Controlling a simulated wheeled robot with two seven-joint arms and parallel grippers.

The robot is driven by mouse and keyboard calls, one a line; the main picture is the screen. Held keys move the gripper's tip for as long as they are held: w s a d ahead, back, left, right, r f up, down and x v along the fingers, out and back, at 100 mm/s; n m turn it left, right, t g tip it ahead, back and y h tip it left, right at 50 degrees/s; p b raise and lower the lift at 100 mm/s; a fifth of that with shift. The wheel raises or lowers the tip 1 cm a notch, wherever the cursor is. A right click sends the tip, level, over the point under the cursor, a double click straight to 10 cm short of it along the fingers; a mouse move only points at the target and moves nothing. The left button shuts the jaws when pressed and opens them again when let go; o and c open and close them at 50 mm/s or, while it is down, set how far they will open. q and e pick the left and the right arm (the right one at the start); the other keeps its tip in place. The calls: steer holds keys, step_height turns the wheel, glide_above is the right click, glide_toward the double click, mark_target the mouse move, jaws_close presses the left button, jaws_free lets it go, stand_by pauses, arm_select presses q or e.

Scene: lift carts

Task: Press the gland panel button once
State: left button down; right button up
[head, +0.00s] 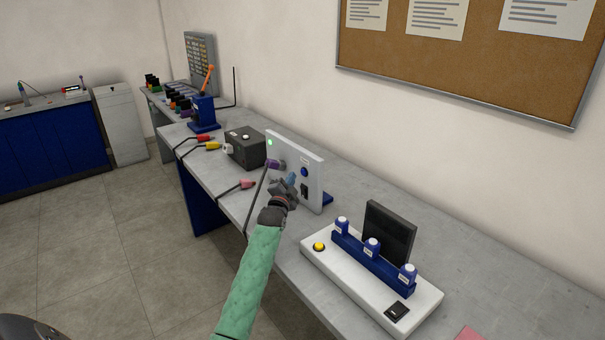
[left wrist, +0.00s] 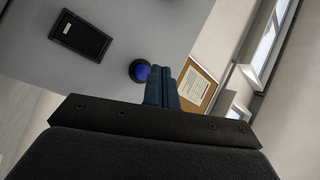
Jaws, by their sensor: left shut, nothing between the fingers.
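The gland panel (head: 312,158) is an upright white plate on the grey workbench. Its front carries a blue round button (head: 304,172), a black rocker or socket piece (head: 304,191), a purple connector (head: 274,164) with a dark cable, and a small green light (head: 269,142). My left gripper (head: 291,178) is shut and empty, just in front of the panel near the button. In the left wrist view the blue button (left wrist: 140,70) sits in a dark ring just left of my closed fingertips (left wrist: 161,70). I cannot tell whether they touch. My right gripper is not in view.
A white base (head: 344,281) with a yellow button and blue-and-white bottles stands to the right on the bench. A dark box (head: 246,148) and loose red, yellow and pink cable plugs lie to the left. A blue stand with an orange lever (head: 204,112) is farther back.

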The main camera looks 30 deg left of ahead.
arm_select(q)
steer(key=s, duration=0.1)
steer(key=s+a, duration=0.1)
steer(key=s, duration=0.1)
steer(key=shift+s+a+p, duration=0.2)
steer(key=shift+s+p, duration=0.05)
steer(key=shift+p, duration=0.15)
stand_by(0.6)
